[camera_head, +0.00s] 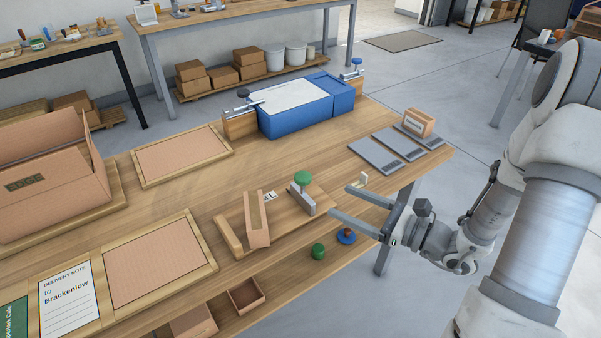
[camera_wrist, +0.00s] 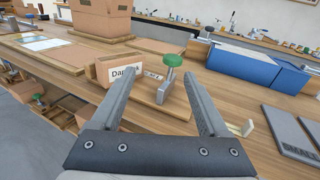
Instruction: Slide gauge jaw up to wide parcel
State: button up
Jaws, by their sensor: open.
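The gauge (camera_head: 318,213) is a wooden board near the table's front edge, with a wooden end stop (camera_head: 229,236) at its left. A cardboard parcel (camera_head: 257,220) stands on edge beside the stop; its printed face shows in the wrist view (camera_wrist: 120,72). The grey sliding jaw (camera_head: 302,200) with a green knob (camera_head: 303,178) stands right of the parcel, with a visible gap between them. My gripper (camera_head: 340,201) is open and empty, right of the jaw. In the wrist view the knob (camera_wrist: 172,60) shows between the fingertips (camera_wrist: 163,76), beyond them.
A blue box unit (camera_head: 300,112) stands at the back. Grey plates (camera_head: 374,154) and a small carton (camera_head: 419,122) lie at the right end. A small cream piece (camera_head: 364,179) is close to my gripper. Cardboard panels (camera_head: 160,255) and an open carton (camera_head: 50,170) fill the left.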

aim_at(296, 174)
jog(key=shift+m+t+h, duration=0.4)
jog(key=shift+m+t, duration=0.3)
jog(key=shift+m, duration=0.1)
jog(key=x, duration=0.5)
jog(key=w+f+b+x, duration=0.1)
jog(key=x, duration=0.5)
jog(key=d+x, duration=0.1)
jog(key=x, duration=0.4)
jog(key=shift+w+a+f, duration=0.15)
jog(key=shift+w+a, duration=0.1)
jog(key=shift+w, duration=0.2)
grip_shut()
